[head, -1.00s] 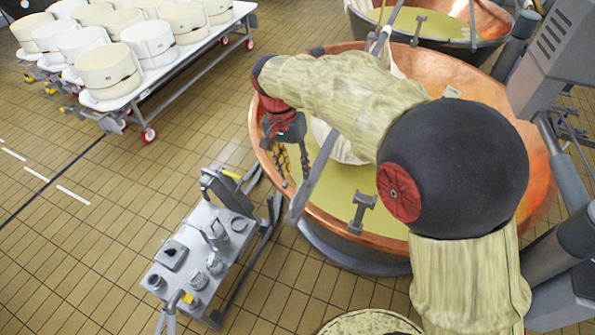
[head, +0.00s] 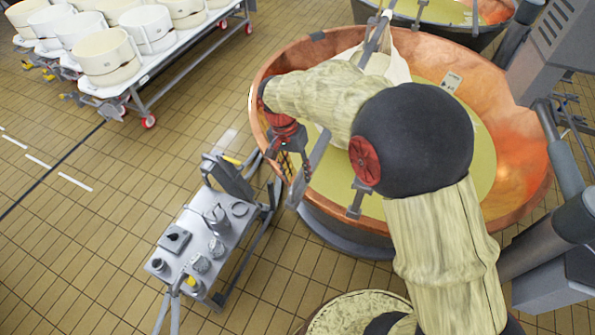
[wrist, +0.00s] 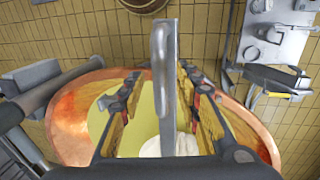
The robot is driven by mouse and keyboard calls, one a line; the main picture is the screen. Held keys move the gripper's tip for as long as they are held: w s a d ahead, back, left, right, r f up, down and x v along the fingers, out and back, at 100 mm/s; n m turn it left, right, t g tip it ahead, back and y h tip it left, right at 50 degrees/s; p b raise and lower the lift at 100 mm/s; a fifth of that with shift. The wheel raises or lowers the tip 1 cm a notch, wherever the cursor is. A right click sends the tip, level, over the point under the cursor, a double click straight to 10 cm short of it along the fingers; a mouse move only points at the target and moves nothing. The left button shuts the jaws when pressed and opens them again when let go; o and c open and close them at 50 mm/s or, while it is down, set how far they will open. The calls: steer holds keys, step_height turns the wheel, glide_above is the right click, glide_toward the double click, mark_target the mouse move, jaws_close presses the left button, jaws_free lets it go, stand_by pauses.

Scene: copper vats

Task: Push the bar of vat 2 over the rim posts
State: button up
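The near copper vat (head: 515,170) holds yellow liquid and a white cloth (head: 398,62); I take it to be vat 2. A grey bar (head: 318,150) slants across it, its near end sticking out over the left front rim. My gripper (head: 288,165) is at the left rim, close beside the bar's near end. In the wrist view the bar (wrist: 165,80) runs between the spread fingers of my gripper (wrist: 160,90). Contact cannot be told.
A grey tool cart (head: 195,245) stands left of the vat. A trolley of white moulds (head: 165,65) is at the back left. Another vat (head: 425,20) is behind, and grey machinery (head: 560,70) stands right. Tiled floor lies free at left.

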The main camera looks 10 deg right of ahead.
steer(key=shift+c, duration=0.7)
jaws_close()
